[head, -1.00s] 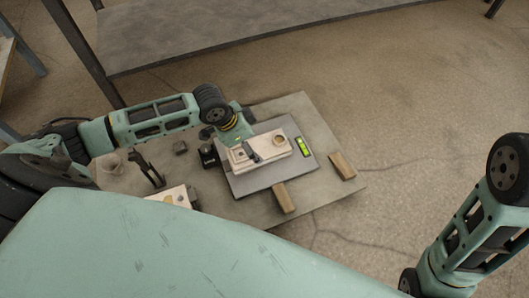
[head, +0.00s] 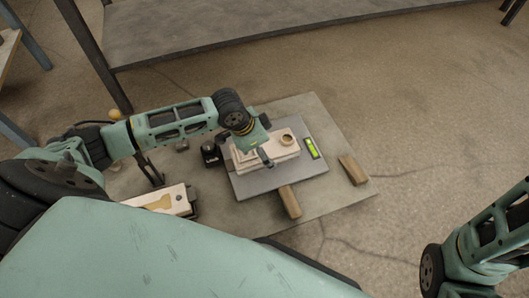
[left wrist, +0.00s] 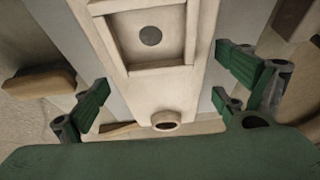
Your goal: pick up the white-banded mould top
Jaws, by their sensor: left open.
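The mould top (head: 280,149) is a pale, cream block with a raised ring near its far right end. It lies on a grey plate in the head view; I cannot make out a white band. In the left wrist view the mould top (left wrist: 150,75) shows a framed recess with a dark round spot and the ring below it. My left gripper (head: 264,155) is above the block's left part, open. In the left wrist view its green fingers (left wrist: 160,92) stand on both sides of the block, apart from it. My right gripper is out of view.
The grey plate (head: 248,185) also bears a green level (head: 312,148). Wooden blocks lie at its front (head: 289,203) and to its right (head: 352,170). A dark object (head: 211,155) stands left of it. Another mould piece (head: 160,200) with a yellowish cavity lies at lower left.

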